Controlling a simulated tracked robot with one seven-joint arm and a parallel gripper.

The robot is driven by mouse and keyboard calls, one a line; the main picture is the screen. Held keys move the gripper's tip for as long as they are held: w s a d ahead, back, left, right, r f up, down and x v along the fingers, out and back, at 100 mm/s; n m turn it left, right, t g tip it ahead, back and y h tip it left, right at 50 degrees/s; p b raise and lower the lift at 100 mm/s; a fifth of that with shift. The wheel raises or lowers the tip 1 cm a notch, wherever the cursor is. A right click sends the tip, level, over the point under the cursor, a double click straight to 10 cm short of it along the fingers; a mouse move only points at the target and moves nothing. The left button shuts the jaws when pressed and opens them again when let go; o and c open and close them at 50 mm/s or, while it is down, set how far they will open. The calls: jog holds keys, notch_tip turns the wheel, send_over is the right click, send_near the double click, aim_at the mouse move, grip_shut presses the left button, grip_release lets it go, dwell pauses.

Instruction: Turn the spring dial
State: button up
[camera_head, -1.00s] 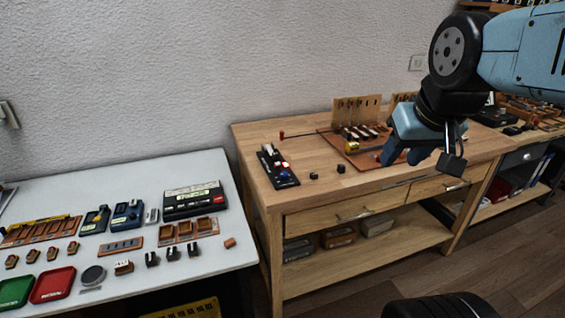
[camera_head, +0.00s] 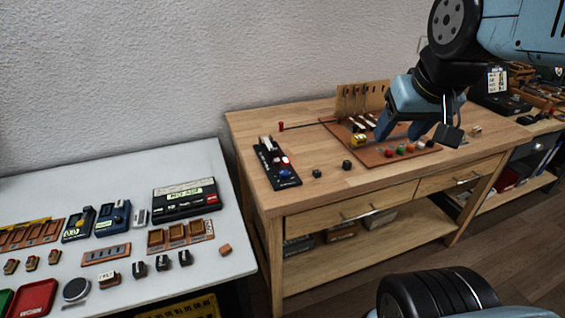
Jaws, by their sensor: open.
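A black panel (camera_head: 273,163) lies on the left of the wooden bench, with a lit red spot and a round blue knob (camera_head: 285,174). A blue device with a round face (camera_head: 114,216) and a dark device with a yellow disc (camera_head: 79,224) stand on the white table. I cannot tell which of these is the spring dial. My gripper (camera_head: 418,131) is open and empty. It appears above the brown board (camera_head: 375,158) on the bench, to the right of the black panel, and hides part of the board.
The wooden bench (camera_head: 247,130) has two small black blocks (camera_head: 347,165) near its front edge. Several coloured knobs (camera_head: 405,149) line the board, with an upright wooden rack (camera_head: 361,99) behind. The white table (camera_head: 215,269) at left holds trays and small parts. A gap separates the tables.

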jog(key=w+a+g, duration=0.1)
jog(key=w+a, duration=0.2)
jog(key=w, duration=0.4)
jog(key=n+g, duration=0.3)
jog(key=g, duration=0.2)
send_over(284, 172)
notch_tip(284, 172, down, 14)
notch_tip(284, 172, down, 13)
jog(key=shift+w+f, duration=0.1)
jog(key=shift+c, duration=0.2)
jog(key=c, duration=1)
jog(key=shift+m, duration=1.5)
